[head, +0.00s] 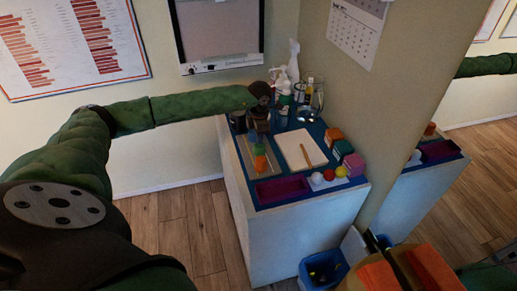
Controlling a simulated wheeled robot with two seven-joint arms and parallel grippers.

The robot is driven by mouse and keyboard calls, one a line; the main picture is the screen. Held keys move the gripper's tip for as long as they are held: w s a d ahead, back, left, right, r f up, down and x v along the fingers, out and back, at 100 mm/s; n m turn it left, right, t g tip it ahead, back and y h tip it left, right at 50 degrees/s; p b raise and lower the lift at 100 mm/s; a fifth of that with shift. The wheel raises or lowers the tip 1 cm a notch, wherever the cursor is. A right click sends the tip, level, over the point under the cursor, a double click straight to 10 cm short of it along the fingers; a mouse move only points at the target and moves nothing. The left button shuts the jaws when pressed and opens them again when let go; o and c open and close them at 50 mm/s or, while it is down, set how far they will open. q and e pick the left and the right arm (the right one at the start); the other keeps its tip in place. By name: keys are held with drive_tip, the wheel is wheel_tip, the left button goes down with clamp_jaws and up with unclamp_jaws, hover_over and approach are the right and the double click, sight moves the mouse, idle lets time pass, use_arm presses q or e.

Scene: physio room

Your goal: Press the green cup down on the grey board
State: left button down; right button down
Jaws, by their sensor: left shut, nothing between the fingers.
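The green cup (259,150) is small in the head view, on the left part of the counter top. An orange piece (260,163) shows just in front of it. Both are at the grey board (247,158), a flat panel on the blue surface. My left gripper (260,137) points down right above the green cup. Its fingers are shut and empty. Whether the fingertips touch the cup is too small to tell. The gripper hides what lies behind it. My right gripper is not in view.
A pale tray (301,149) with a pencil lies right of the board. Bottles (285,100) stand at the back. A blue bin (323,268) is on the floor.

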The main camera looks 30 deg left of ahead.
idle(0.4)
use_arm(q)
wheel_tip(320, 180, up, 8)
drive_tip(key=p, duration=0.2)
idle(0.5)
idle(0.4)
